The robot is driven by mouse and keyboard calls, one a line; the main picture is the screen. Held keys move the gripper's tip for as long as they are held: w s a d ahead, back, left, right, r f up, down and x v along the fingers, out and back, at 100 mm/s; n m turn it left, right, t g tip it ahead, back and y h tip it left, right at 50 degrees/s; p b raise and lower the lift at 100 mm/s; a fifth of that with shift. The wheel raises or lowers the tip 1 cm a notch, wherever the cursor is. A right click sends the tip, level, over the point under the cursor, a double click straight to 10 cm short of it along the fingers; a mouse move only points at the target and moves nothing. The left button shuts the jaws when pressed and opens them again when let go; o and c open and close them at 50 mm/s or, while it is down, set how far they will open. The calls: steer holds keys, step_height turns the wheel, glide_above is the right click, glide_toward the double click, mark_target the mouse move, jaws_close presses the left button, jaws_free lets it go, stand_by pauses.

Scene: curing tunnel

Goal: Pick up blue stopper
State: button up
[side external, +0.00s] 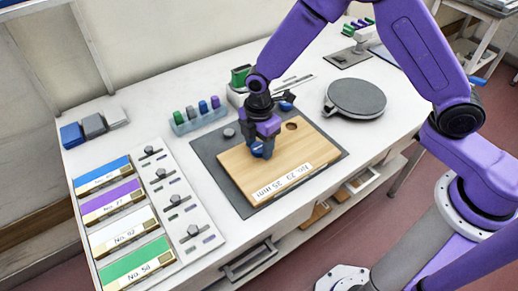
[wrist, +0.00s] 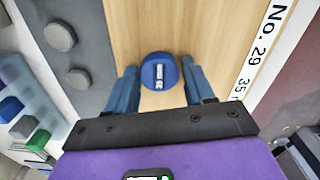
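A round blue stopper (wrist: 158,72) with a small white label on top sits on the wooden board in the wrist view. It also shows in the side view (side external: 257,150), partly hidden by my gripper. My gripper (side external: 262,153) points down over the board. In the wrist view its two blue-grey fingers (wrist: 159,74) stand on either side of the stopper, with a narrow gap visible at each side. The wooden board (side external: 240,171) has a dark round hole (side external: 291,126) and a white label strip along its front edge.
The board lies on a dark grey mat (side external: 207,146). A rack (side external: 198,123) with several coloured stoppers stands behind it. A round grey plate (side external: 355,97) is to the right. Labelled coloured trays (side external: 134,263) are at the left.

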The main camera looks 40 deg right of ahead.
steer(key=shift+f, duration=0.2)
steer(key=c, duration=0.4)
steer(key=shift+o, duration=0.2)
steer(key=shift+d, duration=0.1)
steer(key=shift+r, duration=0.45)
step_height(320, 180, up, 2)
steer(key=shift+r, duration=0.2)
steer(key=s+d+r, duration=0.3)
steer(key=s+r, duration=0.3)
steer(key=r, duration=0.1)
steer(key=s+d+r, duration=0.3)
steer(key=s+r, duration=0.3)
steer(key=r, duration=0.2)
steer(key=shift+s+d, duration=0.15)
steer(key=shift+d, duration=0.05)
